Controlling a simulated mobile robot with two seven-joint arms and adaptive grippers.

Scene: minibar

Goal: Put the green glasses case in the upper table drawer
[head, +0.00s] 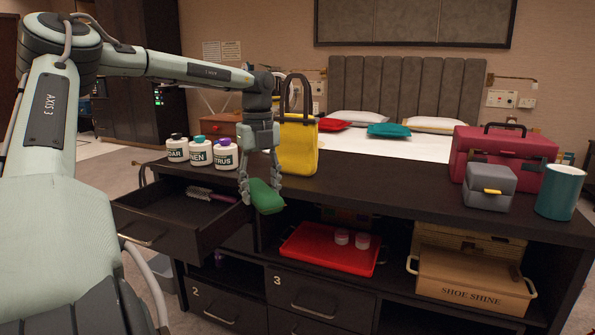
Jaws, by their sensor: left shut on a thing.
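The green glasses case (266,197) is held tilted in my left gripper (260,182), near the front edge of the dark table (385,195). My left gripper is shut on it, with the fingers pointing down. The upper table drawer (165,228) is pulled open to the left of the case. A brush with a purple handle (212,195) lies inside that drawer. The case is to the right of the open drawer, not over its inside. My right gripper is not in view.
Several things stand on the table: three labelled bottles (199,152), a yellow bag (298,145), a maroon box (500,152), a grey box (489,186) and a teal cup (560,192). Below are a red tray (330,250) and a shoe shine box (472,280).

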